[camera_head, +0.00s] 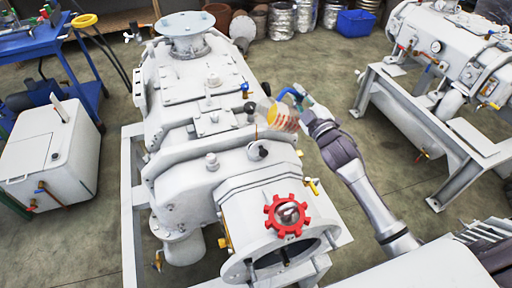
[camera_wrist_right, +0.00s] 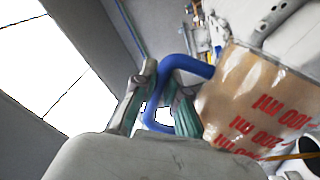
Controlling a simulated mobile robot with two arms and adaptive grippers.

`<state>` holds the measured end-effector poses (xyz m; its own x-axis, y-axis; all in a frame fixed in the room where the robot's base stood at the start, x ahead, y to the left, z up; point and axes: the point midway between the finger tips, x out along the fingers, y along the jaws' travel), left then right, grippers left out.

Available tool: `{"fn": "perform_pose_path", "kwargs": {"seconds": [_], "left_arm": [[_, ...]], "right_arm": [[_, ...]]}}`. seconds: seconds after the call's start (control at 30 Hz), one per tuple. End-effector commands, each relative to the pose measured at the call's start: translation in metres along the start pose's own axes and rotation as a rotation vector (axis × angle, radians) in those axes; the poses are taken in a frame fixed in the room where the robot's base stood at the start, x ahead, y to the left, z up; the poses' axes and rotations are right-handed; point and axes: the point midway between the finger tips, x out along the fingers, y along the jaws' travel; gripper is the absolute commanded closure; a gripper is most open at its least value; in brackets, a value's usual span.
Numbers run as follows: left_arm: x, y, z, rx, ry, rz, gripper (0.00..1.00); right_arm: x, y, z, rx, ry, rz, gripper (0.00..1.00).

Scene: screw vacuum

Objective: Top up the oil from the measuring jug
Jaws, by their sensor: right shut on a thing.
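The clear measuring jug (camera_head: 283,118), with red markings and amber liquid, is tilted above the white pump (camera_head: 185,136), its mouth to the left. My right gripper (camera_head: 303,97) is shut on its blue handle (camera_head: 290,91). In the right wrist view, the gripper's green fingers (camera_wrist_right: 172,78) close around the handle (camera_wrist_right: 185,63), and the jug (camera_wrist_right: 255,95) shows red ml markings. A thin amber line (camera_head: 256,131) runs below the jug's mouth toward a dark-topped fitting (camera_head: 257,150) on the pump; I cannot tell if it enters. My left gripper is not in view.
A red handwheel (camera_head: 287,215) and open round flange stand at the pump's near end. A white box (camera_head: 48,155) and blue cart (camera_head: 40,45) are at left. Another pump on a frame (camera_head: 455,130) is at right. A blue bin (camera_head: 356,22) stands behind.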

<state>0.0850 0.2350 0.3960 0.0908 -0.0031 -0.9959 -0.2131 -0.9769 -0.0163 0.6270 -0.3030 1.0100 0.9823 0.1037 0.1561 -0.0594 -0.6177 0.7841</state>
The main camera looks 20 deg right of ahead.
Motion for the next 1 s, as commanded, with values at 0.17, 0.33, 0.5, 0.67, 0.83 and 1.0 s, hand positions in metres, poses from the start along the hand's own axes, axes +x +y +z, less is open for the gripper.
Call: {"fn": "perform_pose_path", "kwargs": {"seconds": [0.17, 0.33, 0.5, 0.67, 0.83, 1.0], "left_arm": [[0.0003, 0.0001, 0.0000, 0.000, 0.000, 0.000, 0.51], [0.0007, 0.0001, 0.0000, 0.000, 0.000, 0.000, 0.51], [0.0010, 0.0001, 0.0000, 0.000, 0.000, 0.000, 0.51], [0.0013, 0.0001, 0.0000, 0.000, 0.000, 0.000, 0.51], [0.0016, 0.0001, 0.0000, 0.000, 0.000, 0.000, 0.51], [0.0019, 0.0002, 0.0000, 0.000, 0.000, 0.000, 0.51]], "right_arm": [[0.0005, 0.0016, -0.0017, -0.005, 0.005, 0.003, 1.00], [0.0005, 0.0016, -0.0020, -0.010, 0.006, 0.003, 1.00], [0.0004, 0.0016, -0.0023, -0.014, 0.006, 0.003, 1.00], [0.0004, 0.0016, -0.0025, -0.018, 0.007, 0.003, 1.00], [0.0004, 0.0015, -0.0028, -0.023, 0.008, 0.003, 1.00], [0.0004, 0.0015, -0.0030, -0.027, 0.009, 0.003, 1.00]]}}
